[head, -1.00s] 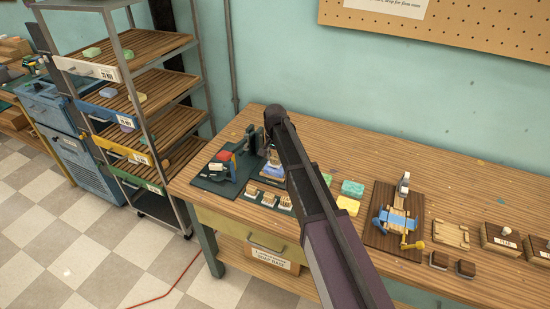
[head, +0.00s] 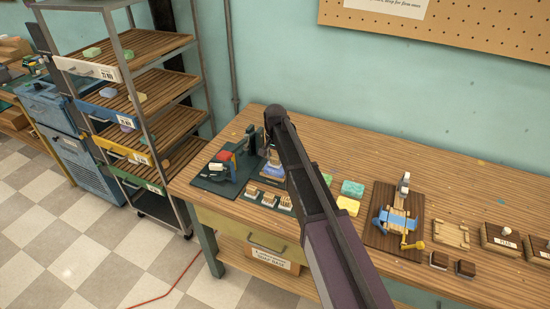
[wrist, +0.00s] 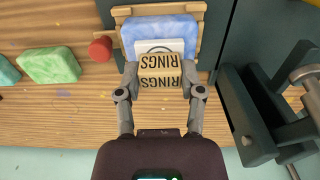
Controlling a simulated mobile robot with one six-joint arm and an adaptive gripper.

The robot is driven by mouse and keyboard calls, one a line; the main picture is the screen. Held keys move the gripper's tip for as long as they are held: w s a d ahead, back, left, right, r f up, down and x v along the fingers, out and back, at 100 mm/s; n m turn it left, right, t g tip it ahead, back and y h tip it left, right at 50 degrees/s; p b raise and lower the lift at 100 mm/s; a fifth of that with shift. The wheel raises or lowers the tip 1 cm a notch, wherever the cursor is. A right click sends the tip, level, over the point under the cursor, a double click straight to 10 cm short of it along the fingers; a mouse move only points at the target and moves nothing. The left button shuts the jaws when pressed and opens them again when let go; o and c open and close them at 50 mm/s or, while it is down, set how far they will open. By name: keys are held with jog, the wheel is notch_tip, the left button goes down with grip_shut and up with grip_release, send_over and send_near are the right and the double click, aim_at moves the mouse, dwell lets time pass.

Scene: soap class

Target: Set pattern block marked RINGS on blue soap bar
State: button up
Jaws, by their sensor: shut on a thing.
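The blue soap bar (wrist: 178,28) lies in a wooden holder (wrist: 202,30) in the wrist view; it also shows at the left part of the bench in the head view (head: 272,170). My gripper (wrist: 160,80) is shut on the pattern block marked RINGS (wrist: 160,78), with a finger at each side. The block is over the near edge of the blue bar. A white face with a dark curved mark shows at its far side. I cannot tell whether the block touches the soap. In the head view my arm partly covers this spot.
A dark green press or clamp (wrist: 265,115) stands close at the right in the wrist view. A red knob (wrist: 100,49) and a green soap bar (wrist: 48,65) are at the left. Several small blocks (head: 269,199) sit in front of the holder in the head view.

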jog(key=shift+f+b, duration=0.55)
dwell(0.9)
jog(key=o, duration=1.2)
jog(key=shift+o, duration=0.6)
jog(key=shift+r, duration=0.1)
jog(key=shift+r+p, duration=2.9)
jog(key=shift+p, duration=0.15)
